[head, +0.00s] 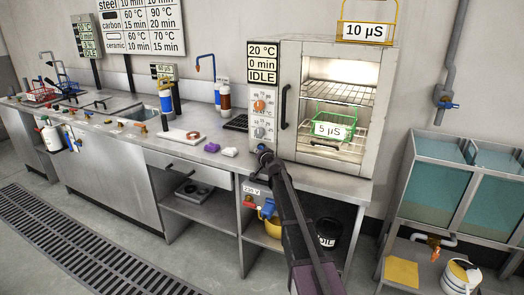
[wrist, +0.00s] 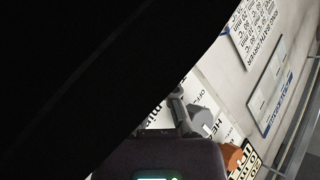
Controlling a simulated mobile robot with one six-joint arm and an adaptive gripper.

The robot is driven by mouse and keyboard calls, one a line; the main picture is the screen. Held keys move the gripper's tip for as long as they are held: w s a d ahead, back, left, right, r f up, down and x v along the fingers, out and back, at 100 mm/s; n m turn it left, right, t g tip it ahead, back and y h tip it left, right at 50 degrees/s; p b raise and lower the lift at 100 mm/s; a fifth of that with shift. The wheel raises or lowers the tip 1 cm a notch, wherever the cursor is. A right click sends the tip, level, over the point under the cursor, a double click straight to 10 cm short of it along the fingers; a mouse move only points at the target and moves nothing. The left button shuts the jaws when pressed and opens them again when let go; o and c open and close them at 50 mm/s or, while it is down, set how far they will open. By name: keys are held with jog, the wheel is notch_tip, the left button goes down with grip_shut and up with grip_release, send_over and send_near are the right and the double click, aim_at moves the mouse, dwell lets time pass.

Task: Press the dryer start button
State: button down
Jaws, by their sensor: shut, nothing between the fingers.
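The dryer (head: 370,165) stands on the bench in the head view, its interior lit. Its display (head: 263,64) reads 20 °C, 0 min, IDLE. Below it, the panel has an orange knob (head: 259,106) and a grey knob (head: 259,132); both knobs show in the wrist view, orange (wrist: 232,157) and grey (wrist: 203,122). My gripper (head: 263,153) is shut and empty, its tip close to the panel's bottom, below the grey knob. I cannot make out the start button apart from my gripper tip, nor whether they touch. In the wrist view, my fingers (wrist: 178,110) lie in front of the white panel.
A green basket (head: 333,130) marked 5 µS is in the dryer; a yellow one (head: 367,31) marked 10 µS is on top. Purple (head: 212,147) and white (head: 229,152) pieces lie on the bench left of my gripper. Teal tanks (head: 432,185) stand at right.

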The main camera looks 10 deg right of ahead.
jog(key=shift+w+d+r, duration=0.2)
jog(key=shift+w+d, duration=0.25)
jog(key=shift+w, duration=0.05)
jog(key=shift+w+d+r, duration=0.15)
jog(key=shift+w+d, duration=0.25)
jog(key=shift+w, duration=0.1)
jog(key=shift+s+h, duration=0.35)
jog(key=shift+h, duration=0.05)
dwell(0.5)
jog(key=shift+s+f, duration=0.1)
jog(key=shift+s, duration=0.05)
jog(key=shift+s+a+f, duration=0.1)
jog(key=shift+s+a, duration=0.2)
jog(key=shift+s, duration=0.25)
jog(key=shift+s+a, duration=0.3)
jog(key=shift+s, duration=0.2)
jog(key=shift+s+a, duration=1.05)
jog(key=shift+s, duration=0.25)
jog(key=shift+s+a, duration=0.1)
